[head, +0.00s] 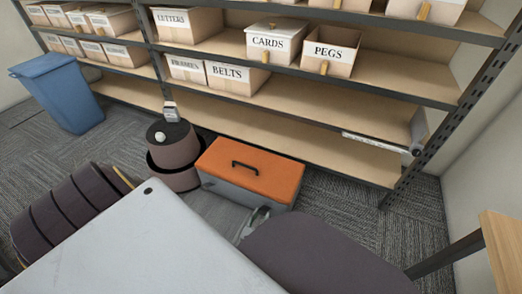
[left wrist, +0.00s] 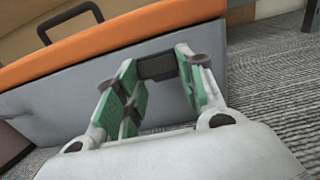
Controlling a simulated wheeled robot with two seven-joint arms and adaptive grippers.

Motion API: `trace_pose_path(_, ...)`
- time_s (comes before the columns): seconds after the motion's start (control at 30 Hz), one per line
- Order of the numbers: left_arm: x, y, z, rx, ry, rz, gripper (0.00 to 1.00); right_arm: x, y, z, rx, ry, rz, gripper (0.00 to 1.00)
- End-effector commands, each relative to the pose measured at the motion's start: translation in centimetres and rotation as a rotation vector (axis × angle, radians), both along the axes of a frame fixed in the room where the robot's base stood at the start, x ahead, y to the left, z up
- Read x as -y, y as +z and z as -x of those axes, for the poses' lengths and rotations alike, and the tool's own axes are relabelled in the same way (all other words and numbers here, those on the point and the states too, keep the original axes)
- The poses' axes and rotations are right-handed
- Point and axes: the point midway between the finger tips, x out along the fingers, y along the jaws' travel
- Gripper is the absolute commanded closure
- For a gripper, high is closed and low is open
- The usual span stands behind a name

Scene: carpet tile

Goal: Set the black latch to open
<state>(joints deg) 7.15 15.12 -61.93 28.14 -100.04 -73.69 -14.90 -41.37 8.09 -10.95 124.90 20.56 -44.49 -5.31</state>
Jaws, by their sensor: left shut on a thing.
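A grey box with an orange lid and black handle (head: 250,172) stands on the carpet in front of the shelf. In the left wrist view, its grey front wall (left wrist: 70,105) and orange lid edge (left wrist: 100,52) fill much of the picture. The black latch (left wrist: 156,66) is a small dark block at the front, just under the lid edge. My left gripper (left wrist: 160,78) is shut on it, with a green-padded finger at each side. In the head view, my left gripper (head: 259,214) is at the box's front and the latch is hidden. My right gripper is not in view.
A mauve round container (head: 174,152) stands close to the box's left. A blue bin (head: 62,93) is at the far left. Shelves behind hold labelled boxes, such as the PEGS box (head: 330,52). Carpet (head: 345,195) is clear to the right. A wooden edge (head: 503,245) is at the lower right.

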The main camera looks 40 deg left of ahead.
Motion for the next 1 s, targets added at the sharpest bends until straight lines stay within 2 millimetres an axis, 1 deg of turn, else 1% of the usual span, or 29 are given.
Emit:
trace_pose_path(0.03, -0.2, -0.58, -0.01, -0.018, 0.001, 0.0, 1.0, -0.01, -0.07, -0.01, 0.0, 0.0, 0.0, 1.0)
trace_pose_path(0.17, -0.22, -0.71, -0.02, -0.017, 0.002, 0.002, 1.0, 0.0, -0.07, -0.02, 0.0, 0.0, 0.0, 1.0)
trace_pose_path(0.77, -0.29, -0.69, -0.17, -0.013, 0.002, 0.001, 1.0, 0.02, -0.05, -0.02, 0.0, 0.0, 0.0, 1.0)
trace_pose_path(0.8, -0.29, -0.69, -0.17, -0.014, 0.002, 0.001, 0.56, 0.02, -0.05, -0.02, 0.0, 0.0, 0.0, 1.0)
trace_pose_path(0.93, -0.19, -0.67, -0.12, -0.012, 0.001, 0.002, 0.39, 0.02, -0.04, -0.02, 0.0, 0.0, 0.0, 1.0)
trace_pose_path(1.0, -0.15, -0.65, -0.1, -0.012, 0.0, 0.002, 0.39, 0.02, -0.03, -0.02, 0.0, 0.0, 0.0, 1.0)
